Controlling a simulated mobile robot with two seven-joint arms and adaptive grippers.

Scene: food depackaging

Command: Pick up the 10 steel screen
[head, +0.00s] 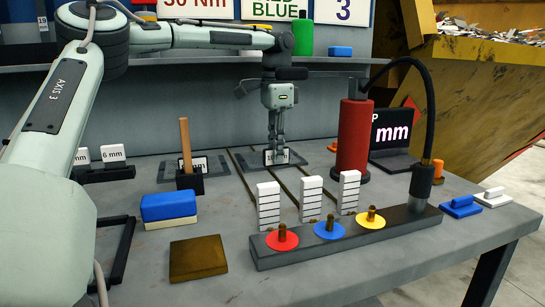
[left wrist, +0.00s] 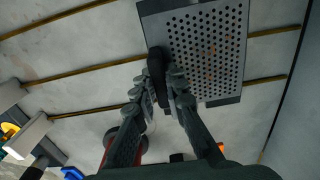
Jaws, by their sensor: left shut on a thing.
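A grey perforated steel screen (left wrist: 208,45) fills the upper middle of the left wrist view. Its dark handle (left wrist: 157,75) sits between the fingertips of my left gripper (left wrist: 167,90), which is shut on it. In the head view the left gripper (head: 275,148) points down at the screen (head: 285,159) near the back of the bench. The fingers partly cover the screen's pale label, so its size marking is not readable. I cannot tell whether the screen rests on the bench or is slightly raised. My right gripper does not show.
Screens with white labels (head: 113,152) stand at the left, one marked 6 mm. A red cylinder (head: 352,135) stands right of the gripper. White stacks (head: 311,197) and a dark bar (head: 398,222) with coloured discs lie in front. A shelf edge (head: 340,60) runs behind.

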